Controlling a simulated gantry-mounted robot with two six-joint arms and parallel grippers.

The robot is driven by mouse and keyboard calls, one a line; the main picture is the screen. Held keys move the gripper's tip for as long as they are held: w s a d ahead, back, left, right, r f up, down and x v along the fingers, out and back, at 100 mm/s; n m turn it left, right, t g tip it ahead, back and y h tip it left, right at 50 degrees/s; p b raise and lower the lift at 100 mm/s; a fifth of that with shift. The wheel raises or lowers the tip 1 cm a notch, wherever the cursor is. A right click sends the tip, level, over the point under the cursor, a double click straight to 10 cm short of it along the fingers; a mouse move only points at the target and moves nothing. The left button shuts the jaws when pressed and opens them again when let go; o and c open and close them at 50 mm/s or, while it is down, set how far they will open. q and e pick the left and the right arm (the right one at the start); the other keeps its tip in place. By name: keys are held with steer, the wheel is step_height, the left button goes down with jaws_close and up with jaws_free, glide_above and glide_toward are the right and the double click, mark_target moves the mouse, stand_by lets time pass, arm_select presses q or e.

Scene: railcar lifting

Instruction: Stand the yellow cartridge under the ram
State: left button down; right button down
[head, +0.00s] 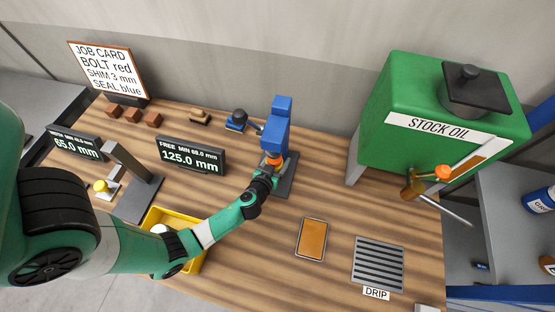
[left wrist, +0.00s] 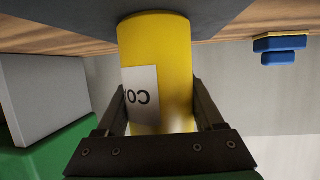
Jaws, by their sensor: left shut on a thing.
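The yellow cartridge (left wrist: 172,50), with a white label reading "CO", is between the two dark fingers of my left gripper (left wrist: 158,92), which is shut on it. That view is upside down. The cartridge's end meets a dark grey plate (left wrist: 235,15); I cannot tell whether it rests fully on it. In the head view my left gripper (head: 270,170) is at the blue ram press (head: 276,130), over the press's dark base plate (head: 285,187). The arm and press mostly hide the cartridge there. My right gripper is not in view.
A yellow tray (head: 158,214) lies under my left arm. A gauge stand (head: 130,160) and display (head: 190,156) are to the left. An orange-topped pad (head: 311,239), drip grate (head: 378,264) and green stock oil tank (head: 400,95) are to the right.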

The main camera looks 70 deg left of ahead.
arm_select(q)
steer(key=shift+s+f, duration=0.15)
steer(key=shift+f, duration=0.2)
steer(key=shift+c, duration=0.3)
jaws_free()
steer(key=shift+d, duration=0.1)
steer(key=shift+o, duration=0.3)
steer(key=shift+r, duration=0.15)
steer(key=v, duration=1.1)
steer(key=shift+s+d+r, duration=0.1)
steer(key=shift+s+r, duration=0.05)
